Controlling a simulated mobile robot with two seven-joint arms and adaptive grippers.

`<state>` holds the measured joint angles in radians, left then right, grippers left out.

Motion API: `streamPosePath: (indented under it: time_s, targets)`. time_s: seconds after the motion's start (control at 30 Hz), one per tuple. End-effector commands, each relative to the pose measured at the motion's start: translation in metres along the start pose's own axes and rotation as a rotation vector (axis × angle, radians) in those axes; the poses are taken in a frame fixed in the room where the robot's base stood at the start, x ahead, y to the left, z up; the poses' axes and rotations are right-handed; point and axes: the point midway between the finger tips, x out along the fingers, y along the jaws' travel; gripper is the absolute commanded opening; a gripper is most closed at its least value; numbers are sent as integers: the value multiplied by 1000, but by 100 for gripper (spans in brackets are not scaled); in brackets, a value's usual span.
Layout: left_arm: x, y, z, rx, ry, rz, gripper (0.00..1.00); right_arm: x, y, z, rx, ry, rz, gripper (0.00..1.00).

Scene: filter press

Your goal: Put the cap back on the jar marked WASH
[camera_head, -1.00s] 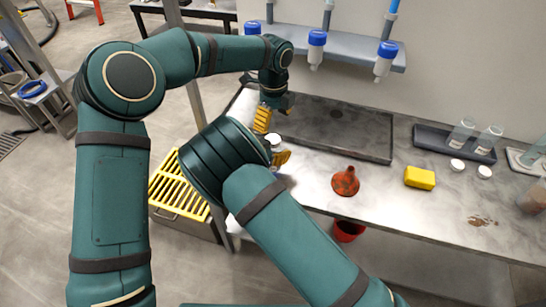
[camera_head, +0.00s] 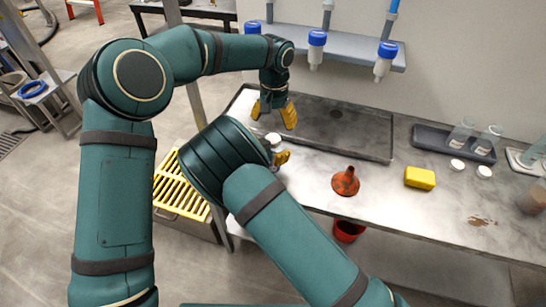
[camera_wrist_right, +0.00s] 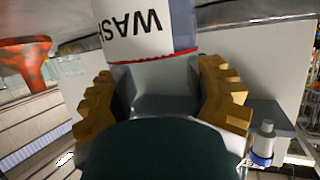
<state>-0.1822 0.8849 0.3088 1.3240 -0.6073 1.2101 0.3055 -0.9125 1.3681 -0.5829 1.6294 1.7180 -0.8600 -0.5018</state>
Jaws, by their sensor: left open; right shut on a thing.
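The jar marked WASH (camera_wrist_right: 150,28) shows its label upside down in the right wrist view, with a red line along the label's edge. My right gripper (camera_wrist_right: 160,95) is shut on this jar, one yellow finger on each side. In the head view my right gripper (camera_head: 280,157) is partly hidden by its own forearm, at the bench's left front edge. A white round top, which looks like the cap (camera_head: 273,138), shows on the held jar; how well it is seated cannot be told. My left gripper (camera_head: 273,112) is open and empty just above it, fingers pointing down.
An orange-red funnel (camera_head: 345,181), a yellow sponge (camera_head: 420,177) and two white caps (camera_head: 484,172) lie on the bench. A dark tray (camera_head: 430,138) holds two glass jars. A wide dark tray (camera_head: 350,143) lies behind. A shelf with blue-capped bottles (camera_head: 316,40) hangs above.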

Motion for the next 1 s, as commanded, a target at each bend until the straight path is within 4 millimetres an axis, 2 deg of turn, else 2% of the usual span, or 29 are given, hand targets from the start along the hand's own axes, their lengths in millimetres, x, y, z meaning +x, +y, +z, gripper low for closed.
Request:
streamPosePath:
  time_s: [1.0]
  targets:
    - [-2,0,-2,-1880,1,-8,76,0,0,0,0,-1,0,0]
